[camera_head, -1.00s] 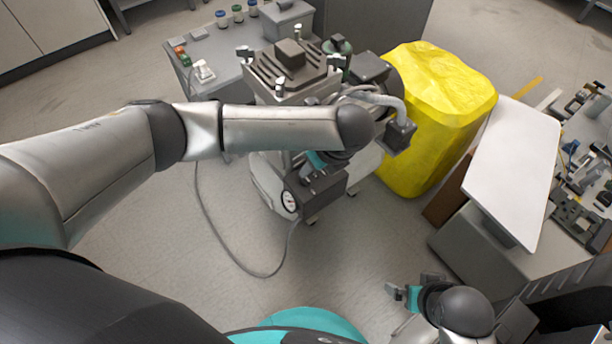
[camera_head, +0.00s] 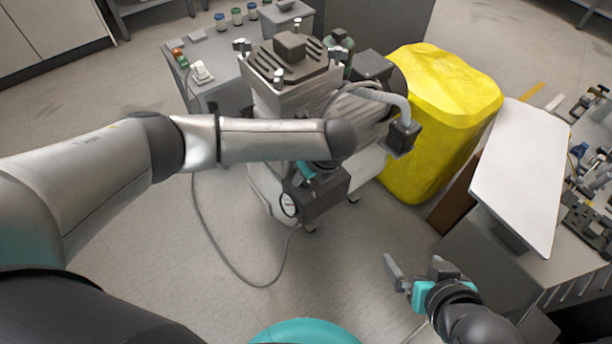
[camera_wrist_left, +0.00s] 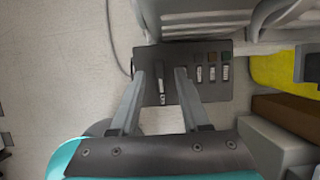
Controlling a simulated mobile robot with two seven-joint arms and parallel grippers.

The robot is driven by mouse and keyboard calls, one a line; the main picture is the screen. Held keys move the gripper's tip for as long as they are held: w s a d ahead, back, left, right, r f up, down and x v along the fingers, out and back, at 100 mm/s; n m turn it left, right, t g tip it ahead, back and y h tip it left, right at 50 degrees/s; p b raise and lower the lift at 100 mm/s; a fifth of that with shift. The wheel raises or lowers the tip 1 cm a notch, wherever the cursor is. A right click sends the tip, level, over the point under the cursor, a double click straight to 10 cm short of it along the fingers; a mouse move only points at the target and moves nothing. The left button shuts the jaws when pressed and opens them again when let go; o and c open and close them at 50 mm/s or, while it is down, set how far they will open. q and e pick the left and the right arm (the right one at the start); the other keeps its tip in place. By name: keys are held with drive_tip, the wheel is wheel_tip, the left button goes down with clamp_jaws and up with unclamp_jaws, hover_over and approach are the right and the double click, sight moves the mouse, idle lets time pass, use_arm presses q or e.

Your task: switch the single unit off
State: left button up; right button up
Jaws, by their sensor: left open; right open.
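The single compressor unit (camera_head: 290,75) stands on the floor in the upper middle of the head view. Its dark control box (camera_head: 322,196) with a round gauge is on its near side. My right gripper (camera_head: 413,266) is open and empty at lower right.
A yellow bin (camera_head: 440,110) stands right of the unit. A white board (camera_head: 520,170) lies on a bench at the right. A grey table (camera_head: 215,60) with small jars is behind. A cable (camera_head: 215,245) trails over otherwise clear floor.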

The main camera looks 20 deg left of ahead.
use_arm(q)
drive_tip(key=shift+a+f, duration=0.1)
drive_tip(key=shift+f, duration=0.15)
drive_tip(key=shift+c, duration=0.3)
clamp_jaws()
idle(0.4)
